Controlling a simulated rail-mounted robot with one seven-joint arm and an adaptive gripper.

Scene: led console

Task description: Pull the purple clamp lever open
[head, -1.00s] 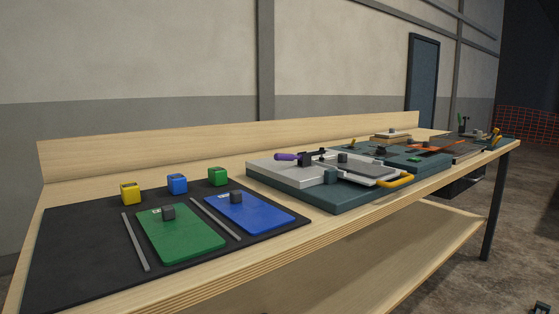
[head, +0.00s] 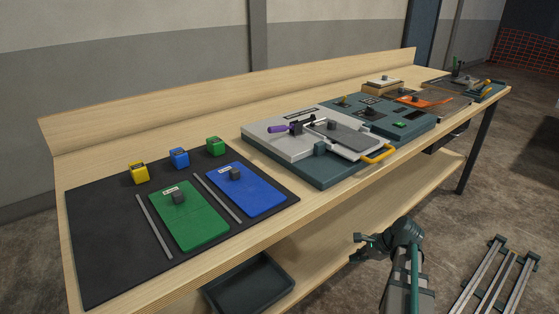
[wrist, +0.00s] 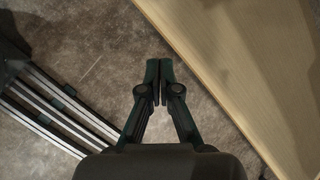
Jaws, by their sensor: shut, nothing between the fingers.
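The purple clamp lever (head: 279,129) lies near the back of a light grey plate (head: 262,140) on the bench, in the head view. Its purple handle points left and its dark pivot end is at the right. My gripper (wrist: 159,68) is shut and empty in the wrist view, over the concrete floor beside the bench edge. In the head view my arm is in front of the bench, well apart from the lever and lower in the picture. The lever does not show in the wrist view.
A yellow-orange handle (head: 379,154) sticks out at the plate's front right. A black mat (head: 110,235) with green and blue panels lies at left, with yellow, blue and green cubes behind. The bench front edge (wrist: 205,80) runs beside my gripper. A dark tray (head: 250,284) sits below.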

